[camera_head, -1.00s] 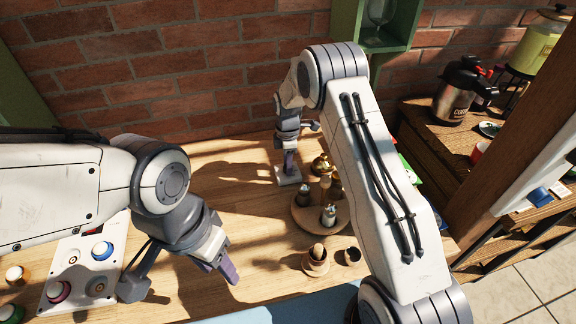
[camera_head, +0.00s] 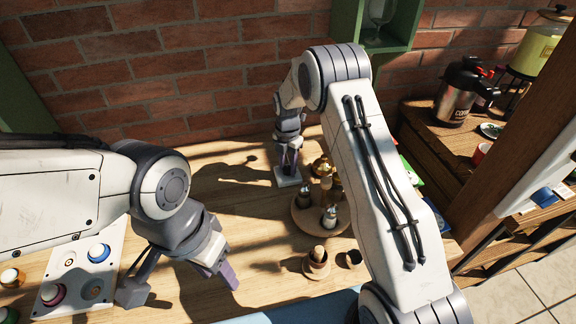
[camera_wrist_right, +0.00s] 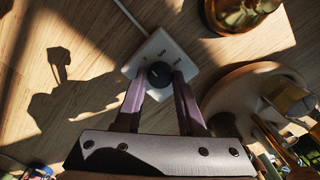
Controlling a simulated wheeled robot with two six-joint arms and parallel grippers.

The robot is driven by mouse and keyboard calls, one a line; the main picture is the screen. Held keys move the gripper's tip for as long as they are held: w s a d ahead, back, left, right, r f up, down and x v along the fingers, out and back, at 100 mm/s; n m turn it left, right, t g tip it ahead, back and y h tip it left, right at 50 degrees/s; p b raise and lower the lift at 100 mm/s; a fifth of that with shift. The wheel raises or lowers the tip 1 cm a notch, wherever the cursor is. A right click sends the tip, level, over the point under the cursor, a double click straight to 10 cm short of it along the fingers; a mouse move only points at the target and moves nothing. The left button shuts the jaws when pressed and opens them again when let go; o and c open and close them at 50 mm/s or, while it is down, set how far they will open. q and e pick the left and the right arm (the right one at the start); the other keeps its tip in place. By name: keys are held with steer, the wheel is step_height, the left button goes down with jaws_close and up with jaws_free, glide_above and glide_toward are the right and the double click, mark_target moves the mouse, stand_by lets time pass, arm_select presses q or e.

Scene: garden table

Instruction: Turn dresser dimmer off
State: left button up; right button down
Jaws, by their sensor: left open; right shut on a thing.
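The dimmer (camera_wrist_right: 157,45) is a small white square plate with a round black knob (camera_wrist_right: 159,75) and small dark markings, lying on the wooden table with a white cord leading off it. In the head view the dimmer (camera_head: 287,177) sits towards the back of the table, partly hidden under my right gripper (camera_head: 288,163). In the wrist view my right gripper (camera_wrist_right: 161,93) has its two purple fingers on either side of the knob, shut on it. My left gripper (camera_head: 222,274) hangs open and empty over the front left of the table.
A round wooden stand (camera_head: 325,222) with small bottles is just right of the dimmer. Small wooden cups (camera_head: 317,262) stand in front. A white panel with coloured buttons (camera_head: 82,262) lies at left. Table between it and the dimmer is mostly clear.

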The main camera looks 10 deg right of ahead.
mark_target(287, 168)
steer(key=shift+w+r+n, duration=0.1)
steer(key=shift+n, duration=0.2)
steer(key=c, duration=0.5)
jaws_free()
step_height(287, 168, up, 10)
steer(key=b, duration=0.2)
steer(key=shift+r, duration=0.25)
steer(key=s+a+r+m, duration=0.3)
steer(key=s+a+m, duration=0.15)
steer(key=s, duration=0.45)
steer(key=s+a+r+m, duration=0.2)
steer(key=s+a+m, duration=0.25)
steer(key=s, duration=0.35)
steer(key=s+a+r+m, duration=0.3)
steer(key=s+a+m, duration=0.15)
steer(key=s, duration=0.45)
steer(key=s+d+f+m+y, duration=0.1)
steer(key=s+m, duration=0.4)
steer(key=s, duration=0.7)
steer(key=shift+d+f+m, duration=0.35)
steer(key=shift+d+f, duration=0.05)
steer(key=shift+d, duration=0.05)
